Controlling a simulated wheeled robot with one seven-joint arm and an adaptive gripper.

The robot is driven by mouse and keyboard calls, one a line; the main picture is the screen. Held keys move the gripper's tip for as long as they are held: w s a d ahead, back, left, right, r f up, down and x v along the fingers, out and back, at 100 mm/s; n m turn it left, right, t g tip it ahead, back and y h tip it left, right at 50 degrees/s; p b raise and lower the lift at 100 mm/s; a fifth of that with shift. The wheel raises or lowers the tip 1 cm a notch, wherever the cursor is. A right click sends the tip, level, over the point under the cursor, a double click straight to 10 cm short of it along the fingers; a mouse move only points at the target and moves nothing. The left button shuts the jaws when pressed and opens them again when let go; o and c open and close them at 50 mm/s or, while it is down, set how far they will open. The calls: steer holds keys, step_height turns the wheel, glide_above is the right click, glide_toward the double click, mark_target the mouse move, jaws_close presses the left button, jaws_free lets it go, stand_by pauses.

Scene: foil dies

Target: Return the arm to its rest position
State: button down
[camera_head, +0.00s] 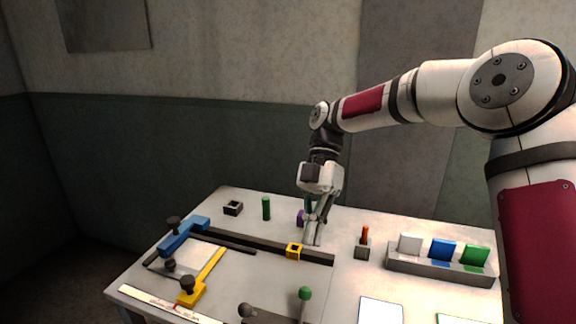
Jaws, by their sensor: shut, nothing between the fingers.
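My gripper (317,214) hangs from the arm over the back middle of the white table (345,280), pointing down. Its fingers are shut with nothing seen between them. The arm (440,92) reaches in from the right side and bends down at the wrist. A silvery upright piece (312,234) shows just below the fingers. I cannot tell whether the fingers touch it. A purple block (300,217) stands close to the left of the fingers, partly hidden.
Left of the gripper are a green cylinder (266,208), a black square holder (233,208) and a blue-and-yellow framed fixture (206,277). Right are an orange peg (365,235) and a grey rack (437,268) with coloured plates. A green-knobbed lever (305,293) stands in front.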

steer(key=s+d+r+m+t+h, duration=0.1)
steer(key=s+d+m+t, duration=0.3)
steer(key=s+m, duration=0.4)
steer(key=s+d+r+m+t+p, duration=0.1)
steer(key=s+d+r+m+t, duration=0.2)
steer(key=s+m, duration=0.5)
steer(key=s+d+r+m+t+h, duration=0.1)
steer(key=s+d+r+m+t, duration=0.2)
steer(key=s+d+m, duration=0.3)
steer(key=s+m+t, duration=0.1)
steer(key=s+m, duration=0.1)
steer(key=m, duration=0.3)
steer(key=shift+s+d+t+h, duration=0.15)
steer(key=shift+d+t+h, duration=0.15)
steer(key=shift+t, duration=0.1)
